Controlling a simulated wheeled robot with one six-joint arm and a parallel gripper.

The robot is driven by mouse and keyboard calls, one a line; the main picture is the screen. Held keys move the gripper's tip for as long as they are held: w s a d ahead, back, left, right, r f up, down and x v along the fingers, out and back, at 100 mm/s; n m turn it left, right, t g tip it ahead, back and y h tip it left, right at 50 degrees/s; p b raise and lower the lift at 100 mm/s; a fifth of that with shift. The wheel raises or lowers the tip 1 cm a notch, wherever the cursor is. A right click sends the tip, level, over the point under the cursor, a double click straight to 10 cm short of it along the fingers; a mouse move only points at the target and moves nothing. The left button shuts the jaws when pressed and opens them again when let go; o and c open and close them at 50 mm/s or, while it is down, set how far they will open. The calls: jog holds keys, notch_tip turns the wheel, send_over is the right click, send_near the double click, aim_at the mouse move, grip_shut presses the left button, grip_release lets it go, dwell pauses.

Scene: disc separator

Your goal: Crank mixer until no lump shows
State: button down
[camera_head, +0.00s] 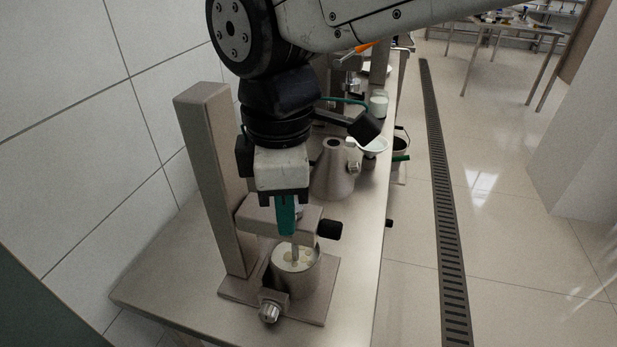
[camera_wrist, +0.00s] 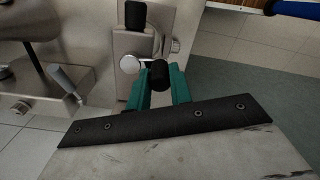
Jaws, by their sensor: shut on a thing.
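The mixer has a tall metal post (camera_head: 212,175), an arm over a metal cup (camera_head: 294,282), and a base plate. The cup holds whitish liquid (camera_head: 301,262) with a few beige patches on its surface that look like lumps; a shaft dips into it. My gripper (camera_head: 287,216) points down at the mixer's arm, its teal fingers closed. In the wrist view the fingers are on either side of a black crank grip (camera_wrist: 159,75) and hold it. In the head view the fingers hide this grip.
A black knob (camera_head: 330,230) sticks out right of the mixer's arm, and a metal knob (camera_head: 269,312) sits at the front of the base. A metal cone (camera_head: 334,170) stands behind. The tiled wall (camera_head: 70,150) is close on the left.

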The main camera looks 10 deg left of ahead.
jog(key=a+m, duration=0.1)
jog(key=m, duration=0.1)
jog(key=shift+m, duration=0.4)
jog(key=shift+w+a+m, duration=0.35)
jog(key=shift+a+m, duration=0.1)
jog(key=shift+m, duration=1.2)
jog(key=shift+w+a+m, duration=0.4)
jog(key=shift+a+m, duration=0.05)
jog(key=shift+m, duration=1.25)
jog(key=shift+w+a+m, duration=0.35)
jog(key=shift+a+m, duration=0.1)
jog(key=shift+m, duration=1.2)
jog(key=c, duration=1.3)
grip_release()
jog(key=shift+o, duration=0.2)
notch_tip(320, 180, up, 8)
